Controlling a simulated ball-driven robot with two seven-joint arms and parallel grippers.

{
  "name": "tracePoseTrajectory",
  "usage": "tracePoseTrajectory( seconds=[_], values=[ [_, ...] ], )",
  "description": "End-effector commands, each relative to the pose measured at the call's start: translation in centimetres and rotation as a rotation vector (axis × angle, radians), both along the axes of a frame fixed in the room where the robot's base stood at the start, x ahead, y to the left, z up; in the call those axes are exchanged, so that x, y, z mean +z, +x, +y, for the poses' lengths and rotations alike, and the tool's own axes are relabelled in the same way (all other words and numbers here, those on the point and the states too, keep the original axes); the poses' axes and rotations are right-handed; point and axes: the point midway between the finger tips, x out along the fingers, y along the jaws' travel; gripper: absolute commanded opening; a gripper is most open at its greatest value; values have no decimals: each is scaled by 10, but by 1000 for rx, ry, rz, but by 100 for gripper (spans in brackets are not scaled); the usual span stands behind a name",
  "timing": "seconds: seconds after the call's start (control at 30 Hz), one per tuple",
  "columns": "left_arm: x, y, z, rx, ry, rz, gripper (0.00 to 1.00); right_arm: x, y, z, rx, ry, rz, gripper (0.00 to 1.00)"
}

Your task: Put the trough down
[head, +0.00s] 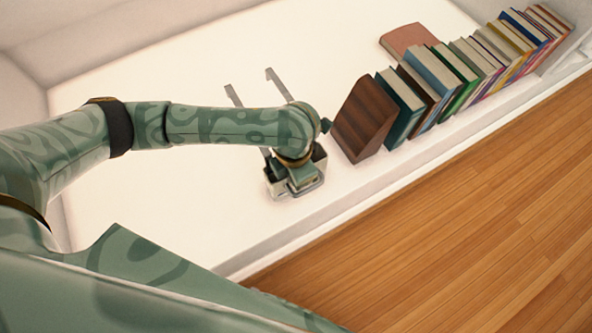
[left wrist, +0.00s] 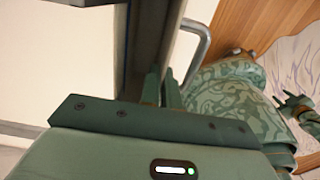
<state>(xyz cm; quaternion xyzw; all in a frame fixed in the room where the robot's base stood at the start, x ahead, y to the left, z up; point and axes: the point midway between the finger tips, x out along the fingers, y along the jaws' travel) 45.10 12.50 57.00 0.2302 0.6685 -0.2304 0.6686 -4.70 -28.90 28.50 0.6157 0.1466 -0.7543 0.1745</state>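The trough (left wrist: 147,40) seems to be the grey, straight-walled piece at the fingertips in the left wrist view. In the head view two thin grey bars (head: 234,95) reach out behind my left arm, apparently part of it, over the white surface. My left gripper (head: 297,180) is at their near end; its fingers (left wrist: 162,90) are close together on the grey edge in the left wrist view. A bent metal loop (left wrist: 203,40) stands beside that wall. Most of the trough is hidden by my arm. My right gripper (left wrist: 297,108) seems to show at the right edge, too small to read.
A dark wooden bookend (head: 362,122) and a row of books (head: 470,65) stand just right of the left gripper. A reddish book (head: 408,39) lies behind them. The white surface (head: 150,190) is bare to the left. Wooden floor (head: 460,220) lies beyond its front edge.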

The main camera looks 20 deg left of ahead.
Motion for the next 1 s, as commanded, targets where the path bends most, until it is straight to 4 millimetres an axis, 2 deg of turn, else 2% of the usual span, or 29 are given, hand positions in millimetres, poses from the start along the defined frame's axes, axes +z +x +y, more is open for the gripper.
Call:
tracePoseTrajectory(
  seconds=[0.33,0.4,0.43,0.73,0.87,1.0],
  values=[
    [-1,0,0,1,0,-2,0,1,2,0,2,-1,-2,36],
    [-1,0,0,1,0,-1,23,1,2,0,2,-1,-2,36],
    [-1,0,0,1,0,-1,25,1,2,0,2,-1,-2,36],
    [1,0,0,0,0,-2,25,1,2,0,2,0,-3,36],
    [23,1,0,0,0,-8,25,9,1,3,-17,6,-16,36],
    [60,1,0,1,0,-13,25,22,-4,15,-59,26,-34,36]
  ],
)
